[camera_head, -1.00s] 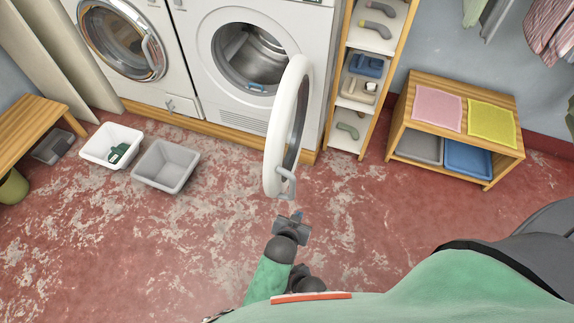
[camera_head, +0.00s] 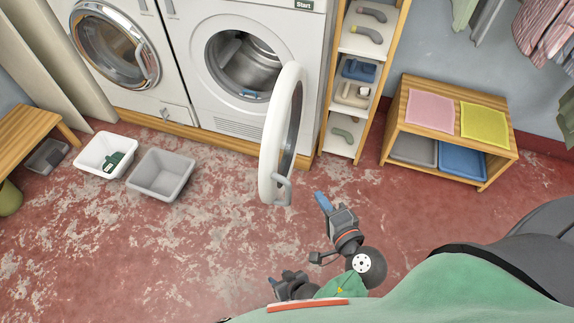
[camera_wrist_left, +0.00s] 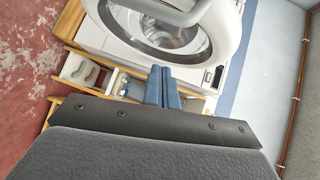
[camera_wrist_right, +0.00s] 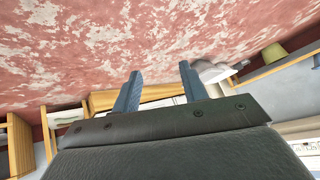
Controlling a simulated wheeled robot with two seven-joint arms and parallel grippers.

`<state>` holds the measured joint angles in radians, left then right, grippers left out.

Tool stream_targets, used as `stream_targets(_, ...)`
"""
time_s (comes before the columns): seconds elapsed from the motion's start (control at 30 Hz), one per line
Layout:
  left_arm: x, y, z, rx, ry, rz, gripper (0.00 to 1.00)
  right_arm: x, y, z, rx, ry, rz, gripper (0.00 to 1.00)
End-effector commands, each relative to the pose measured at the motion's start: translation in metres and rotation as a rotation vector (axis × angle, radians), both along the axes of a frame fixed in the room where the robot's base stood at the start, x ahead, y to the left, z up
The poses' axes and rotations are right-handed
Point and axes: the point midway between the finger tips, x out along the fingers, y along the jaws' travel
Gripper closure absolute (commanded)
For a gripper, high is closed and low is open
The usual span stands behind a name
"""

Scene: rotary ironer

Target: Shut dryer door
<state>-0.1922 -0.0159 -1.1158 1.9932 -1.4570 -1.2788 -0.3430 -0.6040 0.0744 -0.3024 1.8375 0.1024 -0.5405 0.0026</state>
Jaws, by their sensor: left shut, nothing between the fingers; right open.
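The dryer (camera_head: 213,105) has its round white door (camera_head: 268,150) swung wide open, standing out into the room, with a handle (camera_head: 283,187) at its near edge. The drum opening is exposed, with a small blue item (camera_head: 250,93) at its lower rim. My left gripper (camera_head: 322,201) is shut and empty, just right of the door's near end and apart from it. In the left wrist view its blue fingers (camera_wrist_left: 163,88) are together below the white door (camera_wrist_left: 225,25). My right gripper (camera_head: 275,283) is low in the head view; its fingers (camera_wrist_right: 159,90) are apart and empty in the right wrist view.
A closed front-loading machine (camera_head: 120,50) stands left of the dryer. A wooden shelf (camera_head: 370,110) stands right of it. A white basket (camera_head: 95,165) and a grey basket (camera_head: 160,190) sit on the floor at left. A low wooden cabinet (camera_head: 400,148) stands at right. Floor below the door is clear.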

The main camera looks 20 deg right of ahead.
Motion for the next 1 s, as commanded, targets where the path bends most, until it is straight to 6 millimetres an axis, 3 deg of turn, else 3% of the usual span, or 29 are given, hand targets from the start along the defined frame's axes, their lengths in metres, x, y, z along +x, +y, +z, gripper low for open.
stream_targets(0.13,-0.018,0.004,0.038,0.080,-0.105,0.070,1.00,0.006,0.000,0.003,0.000,-0.008,-0.001,0.57)
stream_targets(0.37,-0.025,0.008,0.055,0.116,-0.157,0.108,1.00,0.009,-0.001,0.004,-0.001,-0.011,-0.001,0.57)
stream_targets(0.57,-0.002,0.014,0.055,0.116,-0.158,0.108,1.00,0.003,-0.001,0.001,-0.001,-0.003,-0.001,0.57)
stream_targets(0.8,0.040,0.025,0.055,0.116,-0.158,0.108,1.00,-0.009,-0.001,-0.004,-0.002,0.013,0.000,0.57)
stream_targets(1.0,0.073,0.034,0.055,0.116,-0.158,0.107,1.00,-0.006,-0.001,-0.002,-0.002,0.010,0.000,0.57)
